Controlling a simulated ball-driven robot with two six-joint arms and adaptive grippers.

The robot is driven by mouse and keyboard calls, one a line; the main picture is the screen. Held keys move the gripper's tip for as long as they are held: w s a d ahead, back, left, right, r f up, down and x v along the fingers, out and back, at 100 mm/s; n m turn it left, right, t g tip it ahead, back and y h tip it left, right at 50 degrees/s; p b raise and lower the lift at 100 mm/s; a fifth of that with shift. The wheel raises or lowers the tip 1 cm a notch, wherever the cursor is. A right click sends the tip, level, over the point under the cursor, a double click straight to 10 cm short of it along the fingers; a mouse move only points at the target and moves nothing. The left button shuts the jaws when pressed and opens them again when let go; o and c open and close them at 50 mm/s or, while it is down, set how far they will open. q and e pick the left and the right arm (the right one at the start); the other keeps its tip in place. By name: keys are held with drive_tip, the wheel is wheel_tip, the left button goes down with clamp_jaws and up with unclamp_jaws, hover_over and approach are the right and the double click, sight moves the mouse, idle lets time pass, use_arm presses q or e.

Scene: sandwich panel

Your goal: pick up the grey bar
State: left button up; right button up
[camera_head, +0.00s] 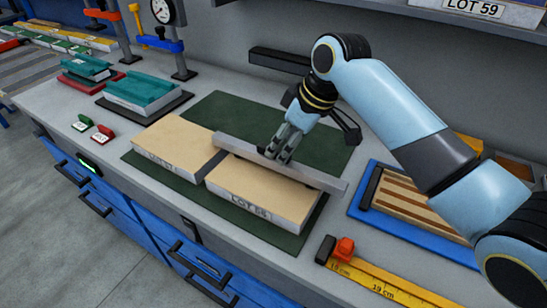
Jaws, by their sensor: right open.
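The grey bar (232,142) is a long, straight piece lying slantwise across the back of the right tan block marked LOT 59 (265,193). Its left end reaches the gap by the left tan block, and its right end (327,180) reaches past the block's right side. My right gripper (279,155) points down at the middle of the bar, with its open fingers over or around it. I cannot tell whether they touch the bar. The fingers hide a short part of it. My left gripper is not in view.
The left tan block (178,145) stands beside the right one on a dark green mat (235,112). A blue tray (363,212) with striped wood is at the right. A yellow ruler with an orange stop (345,247) lies in front. Teal blocks (140,90) stand back left.

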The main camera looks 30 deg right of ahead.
sight(274, 159)
drive_tip(key=f, duration=0.1)
drive_tip(key=w+a+f, duration=0.1)
drive_tip(key=w+f, duration=0.1)
drive_tip(key=shift+w+a+f+p, duration=0.15)
drive_tip(key=shift+a+f+p, duration=0.1)
drive_tip(key=shift+f+p, duration=0.1)
drive_tip(key=shift+w+f, duration=0.15)
drive_tip(key=shift+f, duration=0.25)
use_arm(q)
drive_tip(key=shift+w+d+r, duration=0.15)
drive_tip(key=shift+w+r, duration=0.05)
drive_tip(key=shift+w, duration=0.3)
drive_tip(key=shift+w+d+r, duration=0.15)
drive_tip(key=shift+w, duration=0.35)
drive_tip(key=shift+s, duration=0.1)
use_arm(e)
drive_tip(key=shift+c, duration=1.2)
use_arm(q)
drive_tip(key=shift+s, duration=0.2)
use_arm(e)
clamp_jaws()
drive_tip(key=shift+r, duration=0.1)
